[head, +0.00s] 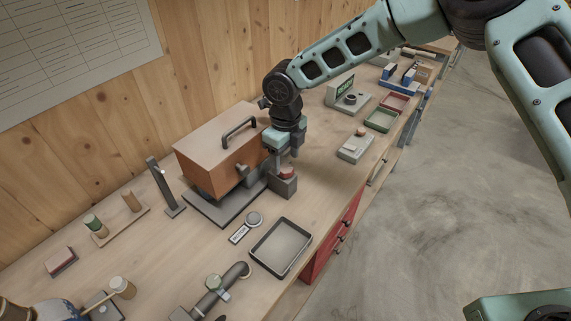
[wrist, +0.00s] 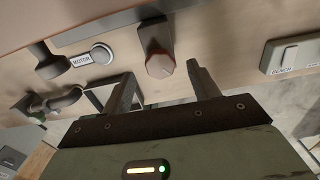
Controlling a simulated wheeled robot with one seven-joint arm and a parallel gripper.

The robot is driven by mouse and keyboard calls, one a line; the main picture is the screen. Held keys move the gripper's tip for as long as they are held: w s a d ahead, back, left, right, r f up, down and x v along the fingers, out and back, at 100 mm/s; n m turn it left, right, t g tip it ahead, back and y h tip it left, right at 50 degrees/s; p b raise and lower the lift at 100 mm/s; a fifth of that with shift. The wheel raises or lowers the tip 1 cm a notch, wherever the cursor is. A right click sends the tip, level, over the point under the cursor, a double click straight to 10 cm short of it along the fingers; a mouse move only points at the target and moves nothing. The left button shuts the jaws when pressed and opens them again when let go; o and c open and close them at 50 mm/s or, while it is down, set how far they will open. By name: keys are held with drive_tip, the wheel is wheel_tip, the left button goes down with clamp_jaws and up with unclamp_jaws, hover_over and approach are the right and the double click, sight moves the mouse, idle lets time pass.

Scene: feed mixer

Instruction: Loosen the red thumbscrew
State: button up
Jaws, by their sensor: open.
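The red thumbscrew (head: 287,172) sits on a grey block (head: 284,187) at the front right corner of the orange-brown mixer box (head: 220,153). In the wrist view the thumbscrew (wrist: 160,66) looks pinkish and stands out from the dark block (wrist: 153,37). My gripper (head: 286,157) is just above the thumbscrew in the head view. In the wrist view my gripper (wrist: 163,84) is open and empty, with the thumbscrew a little beyond the gap between its fingertips. I see no contact with it.
A round button (head: 254,219) with a MOTOR label (wrist: 82,60) and a dark tray (head: 262,267) lie in front of the box. A switch box (head: 355,147) stands to the right. A pipe fitting (head: 218,292) lies near the front. The bench edge runs along the right.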

sight(285, 168)
wheel_tip(285, 168, up, 15)
drive_tip(key=b, duration=0.3)
drive_tip(key=shift+f, duration=0.15)
